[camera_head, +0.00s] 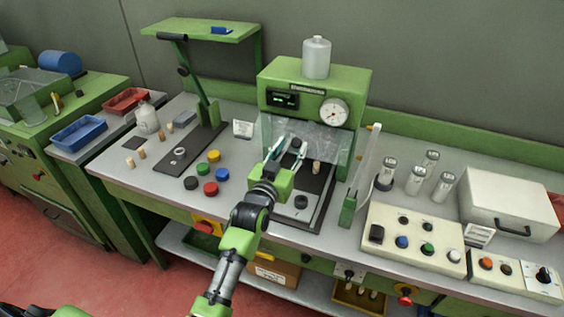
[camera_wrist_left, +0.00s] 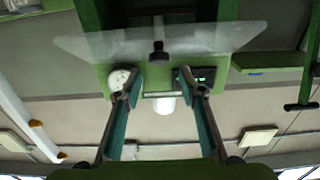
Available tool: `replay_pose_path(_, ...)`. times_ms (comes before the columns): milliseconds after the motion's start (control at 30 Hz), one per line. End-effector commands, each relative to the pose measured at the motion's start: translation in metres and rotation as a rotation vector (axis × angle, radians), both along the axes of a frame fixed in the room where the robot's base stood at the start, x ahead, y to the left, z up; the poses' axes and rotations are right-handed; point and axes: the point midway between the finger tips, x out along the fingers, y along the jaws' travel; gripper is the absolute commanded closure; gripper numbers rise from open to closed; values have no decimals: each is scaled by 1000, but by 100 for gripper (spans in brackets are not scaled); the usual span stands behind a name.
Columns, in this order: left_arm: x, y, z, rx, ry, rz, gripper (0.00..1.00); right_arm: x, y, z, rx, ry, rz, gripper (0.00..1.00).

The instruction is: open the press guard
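The press (camera_head: 315,80) is a green machine with a dial and a small display. Its guard (camera_head: 335,140) is a clear panel hanging below the press head, across the front of the work space. In the left wrist view the press appears upside down, with the clear guard (camera_wrist_left: 215,38) spread across it. A dark knob (camera_wrist_left: 158,50) shows at the guard's middle; I cannot tell if it is fixed to the guard. My left gripper (camera_head: 289,146) is at the guard's front. Its fingers (camera_wrist_left: 160,82) are apart, with nothing between them. My right gripper is not in view.
A control box (camera_head: 415,240) with buttons and a slim upright post (camera_head: 362,170) stand right of the press. Coloured caps (camera_head: 208,172) and a lamp-like stand (camera_head: 200,100) are to the left. A white bottle (camera_head: 316,58) stands on the press. The bench front strip is mostly clear.

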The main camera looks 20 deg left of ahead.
Motion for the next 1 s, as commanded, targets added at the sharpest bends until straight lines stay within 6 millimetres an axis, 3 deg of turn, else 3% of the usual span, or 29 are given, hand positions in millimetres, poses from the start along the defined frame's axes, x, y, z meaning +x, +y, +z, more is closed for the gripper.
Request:
replay_pose_path(200,-47,1,-1,2,0,0,63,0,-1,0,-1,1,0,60)
replay_pose_path(400,-76,2,1,1,-3,0,63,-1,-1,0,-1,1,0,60)
replay_pose_path(833,-87,3,2,1,-4,0,63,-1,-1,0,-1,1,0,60)
replay_pose_path(933,-88,2,-3,2,9,-2,63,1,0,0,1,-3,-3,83)
replay_pose_path(1000,-93,1,-22,7,59,-9,63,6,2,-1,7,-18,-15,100)
